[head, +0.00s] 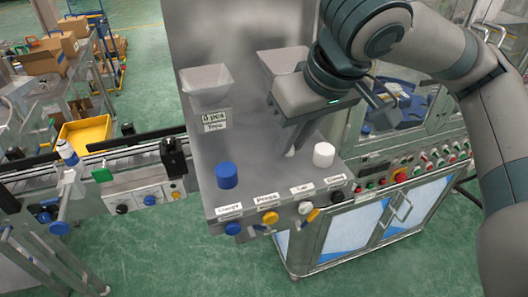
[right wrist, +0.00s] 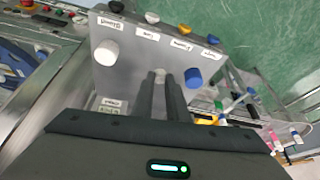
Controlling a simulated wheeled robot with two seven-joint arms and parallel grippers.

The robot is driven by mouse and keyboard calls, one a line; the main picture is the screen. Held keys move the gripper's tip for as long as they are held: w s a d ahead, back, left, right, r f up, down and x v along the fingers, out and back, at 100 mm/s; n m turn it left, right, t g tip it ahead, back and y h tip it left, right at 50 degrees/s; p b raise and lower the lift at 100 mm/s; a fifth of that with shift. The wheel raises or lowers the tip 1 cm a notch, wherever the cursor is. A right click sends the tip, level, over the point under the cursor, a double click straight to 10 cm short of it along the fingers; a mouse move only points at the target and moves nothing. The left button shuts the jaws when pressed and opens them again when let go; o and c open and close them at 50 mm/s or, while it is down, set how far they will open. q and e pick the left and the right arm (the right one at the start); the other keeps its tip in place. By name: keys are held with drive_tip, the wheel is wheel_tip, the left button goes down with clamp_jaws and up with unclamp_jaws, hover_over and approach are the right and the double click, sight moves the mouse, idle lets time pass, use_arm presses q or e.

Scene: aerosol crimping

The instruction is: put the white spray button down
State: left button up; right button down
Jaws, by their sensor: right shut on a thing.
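My right gripper (head: 292,148) comes down over the grey sloped panel of the station, between the blue cylinder and the white cylinder. Its two fingers point down and are shut on a small white spray button (head: 291,153), which just shows at the fingertips. In the right wrist view the button (right wrist: 160,76) is a small pale spot between the fingertips, mostly hidden by the fingers. I cannot tell whether it touches the panel. My left gripper is not in view.
A white cylinder (head: 323,154) and a blue cylinder (head: 226,175) stand on the panel (head: 262,180), either side of the fingers. Two grey hoppers (head: 206,83) are behind. Coloured knobs (head: 270,217) line the front edge. A conveyor with a white-and-blue bottle (head: 67,152) lies left.

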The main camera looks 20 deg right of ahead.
drive_tip(key=w+a+f, duration=0.1)
drive_tip(key=w, duration=0.2)
drive_tip(key=w+a+f+p, duration=0.1)
drive_tip(key=w+f, duration=0.1)
drive_tip(key=w+a+f+p, duration=0.1)
drive_tip(key=w+f, duration=0.1)
drive_tip(key=w, duration=0.1)
drive_tip(key=shift+w+f, duration=0.25)
drive_tip(key=shift+w, duration=0.05)
drive_tip(key=shift+f+p, duration=1)
drive_tip(key=shift+f, duration=1)
drive_tip(key=shift+f, duration=0.1)
drive_tip(key=c, duration=1.7)
unclamp_jaws()
drive_tip(key=shift+c, duration=0.2)
